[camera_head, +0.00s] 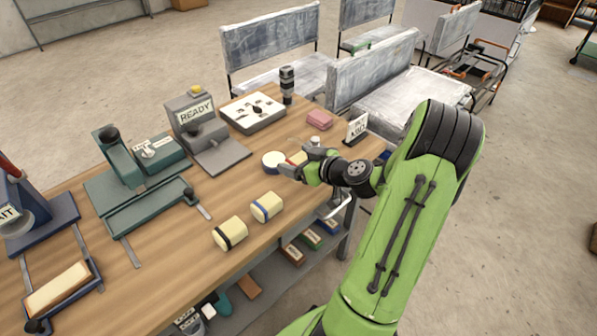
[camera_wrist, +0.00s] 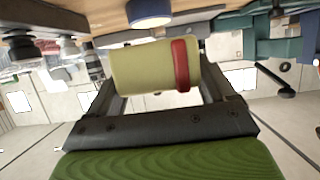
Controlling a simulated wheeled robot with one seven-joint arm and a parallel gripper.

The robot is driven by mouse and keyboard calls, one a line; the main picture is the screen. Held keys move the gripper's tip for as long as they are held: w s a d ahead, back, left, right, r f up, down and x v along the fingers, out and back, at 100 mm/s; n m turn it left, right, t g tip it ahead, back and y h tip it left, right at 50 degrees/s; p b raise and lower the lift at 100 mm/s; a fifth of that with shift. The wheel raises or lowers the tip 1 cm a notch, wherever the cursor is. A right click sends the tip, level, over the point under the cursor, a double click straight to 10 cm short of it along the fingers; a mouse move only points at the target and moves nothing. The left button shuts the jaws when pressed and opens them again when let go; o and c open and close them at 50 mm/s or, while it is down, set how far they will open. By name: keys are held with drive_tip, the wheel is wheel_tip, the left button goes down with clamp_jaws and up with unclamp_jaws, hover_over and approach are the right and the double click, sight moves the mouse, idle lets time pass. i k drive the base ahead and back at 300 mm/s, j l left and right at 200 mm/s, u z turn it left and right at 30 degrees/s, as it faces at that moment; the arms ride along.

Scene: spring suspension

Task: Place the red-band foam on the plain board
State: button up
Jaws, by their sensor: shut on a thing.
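My gripper (camera_head: 298,168) is shut on the red-band foam (camera_wrist: 150,68), a pale yellow block with a red band near one end. In the wrist view the foam lies crosswise between the two fingers. In the head view only a little of the foam (camera_head: 297,158) shows, over the table's right part; my gripper hides the rest. A tan board (camera_head: 58,290) lies in a dark blue frame at the table's lower left. I cannot tell for sure whether it is the plain board.
A blue-band foam (camera_head: 266,207) and a black-band foam (camera_head: 230,233) lie on the wooden table. A round white-topped blue piece (camera_head: 272,161) is beside my gripper. A READY stand (camera_head: 197,115), green fixtures (camera_head: 140,190), a white tray (camera_head: 252,112) and pink blocks (camera_head: 319,119) stand farther back.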

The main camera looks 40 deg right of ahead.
sight(57, 286)
drive_tip(key=j+u, duration=0.1)
drive_tip(key=j, duration=0.3)
drive_tip(key=i+j+u, duration=0.1)
drive_tip(key=j, duration=0.35)
drive_tip(key=i+j+u, duration=0.1)
drive_tip(key=j, duration=0.3)
drive_tip(key=i+j+u, duration=0.1)
drive_tip(key=j, duration=0.3)
drive_tip(key=i+j+u, duration=0.15)
drive_tip(key=j, duration=0.25)
drive_tip(key=j+u, duration=0.1)
drive_tip(key=j, duration=0.3)
drive_tip(key=i, duration=0.05)
